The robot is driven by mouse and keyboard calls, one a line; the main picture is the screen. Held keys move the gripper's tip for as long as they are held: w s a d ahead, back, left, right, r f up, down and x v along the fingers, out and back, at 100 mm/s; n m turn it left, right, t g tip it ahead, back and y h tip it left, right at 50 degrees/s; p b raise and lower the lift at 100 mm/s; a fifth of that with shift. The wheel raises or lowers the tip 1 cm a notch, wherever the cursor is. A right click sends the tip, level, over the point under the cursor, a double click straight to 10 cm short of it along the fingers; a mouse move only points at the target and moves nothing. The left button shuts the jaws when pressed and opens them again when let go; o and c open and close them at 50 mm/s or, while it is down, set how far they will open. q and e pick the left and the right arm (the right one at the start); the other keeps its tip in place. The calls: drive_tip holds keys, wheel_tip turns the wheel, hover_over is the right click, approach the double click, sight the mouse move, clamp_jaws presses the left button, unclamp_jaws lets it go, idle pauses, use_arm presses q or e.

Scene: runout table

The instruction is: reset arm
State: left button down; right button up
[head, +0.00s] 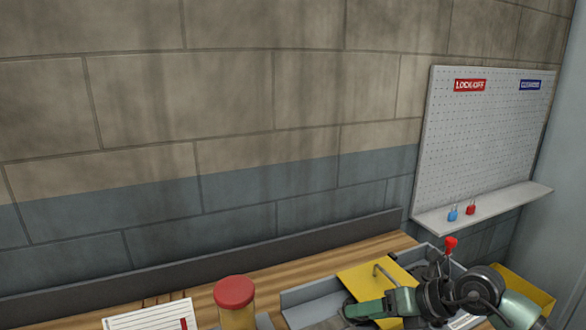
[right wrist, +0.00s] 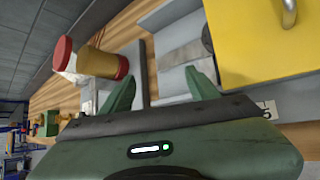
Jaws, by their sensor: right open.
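My right gripper (head: 352,311) is at the lower right in the head view, over the grey tray (head: 298,297) and beside the yellow plate (head: 362,281). In the right wrist view my right gripper (right wrist: 160,92) shows two green fingers spread apart with nothing held between them. The yellow plate (right wrist: 262,45) with its metal handle is at the upper right there, and the grey tray (right wrist: 150,75) lies beyond the fingers. My left gripper is not in view.
A jar with a red lid (head: 234,291) stands on the wooden table (head: 345,256), left of the tray. A white card (head: 150,315) lies farther left. A yellow bin (head: 530,292) is at right.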

drive_tip(key=s+a+r+m+t+y, duration=0.3)
drive_tip(key=a+r+m+t+y, duration=0.4)
drive_tip(key=a+r, duration=0.4)
drive_tip(key=d+f+m+t+h, duration=0.3)
drive_tip(key=d+m+h, duration=0.4)
drive_tip(key=m, duration=0.4)
drive_tip(key=d+f+m+t+h, duration=0.3)
drive_tip(key=d+m+h, duration=0.35)
drive_tip(key=m, duration=0.35)
drive_tip(key=s+d+f+m+g+h, duration=0.4)
drive_tip(key=s+f+m+g, duration=0.15)
drive_tip(key=f, duration=0.55)
drive_tip(key=s+a+f+m+g+y, duration=0.1)
drive_tip(key=s+f+g, duration=0.45)
drive_tip(key=s, duration=0.55)
drive_tip(key=s+a+f+m+g+y, duration=0.2)
drive_tip(key=s+f+g, duration=0.2)
drive_tip(key=s+f, duration=0.5)
drive_tip(key=s+f+g, duration=0.1)
drive_tip(key=s+f, duration=0.2)
drive_tip(key=f, duration=2)
drive_tip(key=s+d+f+g, duration=0.1)
drive_tip(key=s+d+f, duration=0.2)
drive_tip(key=s+f, duration=1.4)
drive_tip(key=shift+s+f+g+h, duration=0.2)
drive_tip(key=shift+f+g+h, duration=0.1)
drive_tip(key=shift+f+h, duration=0.05)
